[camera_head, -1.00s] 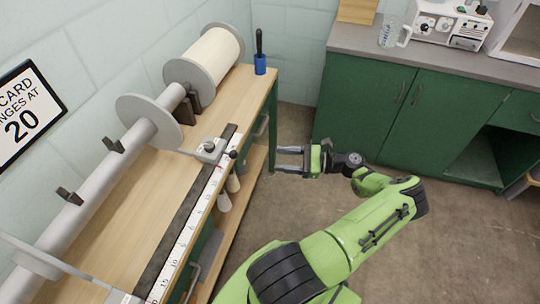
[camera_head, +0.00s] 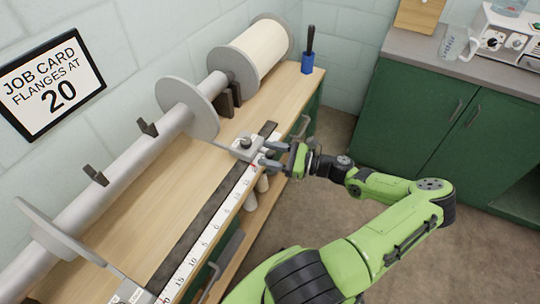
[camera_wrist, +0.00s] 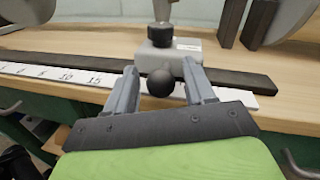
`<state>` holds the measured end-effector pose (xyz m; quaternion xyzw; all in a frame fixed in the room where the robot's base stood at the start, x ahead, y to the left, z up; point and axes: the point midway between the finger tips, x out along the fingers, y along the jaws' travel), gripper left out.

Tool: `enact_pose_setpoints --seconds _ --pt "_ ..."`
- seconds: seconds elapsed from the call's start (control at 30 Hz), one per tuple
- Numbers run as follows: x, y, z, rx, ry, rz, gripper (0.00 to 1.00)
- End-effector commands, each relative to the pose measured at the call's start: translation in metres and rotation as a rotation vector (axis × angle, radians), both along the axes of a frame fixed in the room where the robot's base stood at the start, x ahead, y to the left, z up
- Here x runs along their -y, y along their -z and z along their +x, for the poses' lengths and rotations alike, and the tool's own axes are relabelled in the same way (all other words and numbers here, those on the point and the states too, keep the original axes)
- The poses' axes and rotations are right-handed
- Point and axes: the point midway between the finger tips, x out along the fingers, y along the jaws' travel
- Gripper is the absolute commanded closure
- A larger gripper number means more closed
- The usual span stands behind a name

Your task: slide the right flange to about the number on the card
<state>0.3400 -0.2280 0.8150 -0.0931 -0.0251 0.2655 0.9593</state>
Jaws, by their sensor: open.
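The job card (camera_head: 53,83) on the wall reads "flanges at 20". The right flange (camera_head: 187,108) is a grey disc on the long grey shaft, joined by an arm to a slider block (camera_head: 246,146). The block sits on a dark rail (camera_head: 203,226) beside a white number scale (camera_head: 211,235). My gripper (camera_head: 273,155) is open at the block. In the wrist view my fingers (camera_wrist: 160,88) stand either side of the block's black ball knob (camera_wrist: 161,83), with the block (camera_wrist: 168,52) just beyond. The scale (camera_wrist: 65,76) shows 10 and 15 left of the fingers.
The left flange (camera_head: 62,238) is at lower left. A wound cream roll (camera_head: 262,52) and a blue cup with a black-handled tool (camera_head: 308,63) stand at the bench's far end. Green cabinets (camera_head: 425,115) are at right, with open floor between.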

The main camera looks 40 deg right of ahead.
Motion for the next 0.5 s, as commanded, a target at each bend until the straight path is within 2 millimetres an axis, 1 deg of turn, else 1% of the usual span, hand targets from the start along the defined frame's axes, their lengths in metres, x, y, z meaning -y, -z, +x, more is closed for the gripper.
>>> enact_pose_setpoints --seconds 0.23,0.27,0.5 --pt "-0.0008 -0.0005 0.0016 0.000 0.001 0.000 0.46" --pt "-0.0008 -0.0005 0.0016 0.000 0.001 0.000 0.49" --pt "-0.0006 -0.0004 0.0014 0.000 0.001 0.000 0.86"
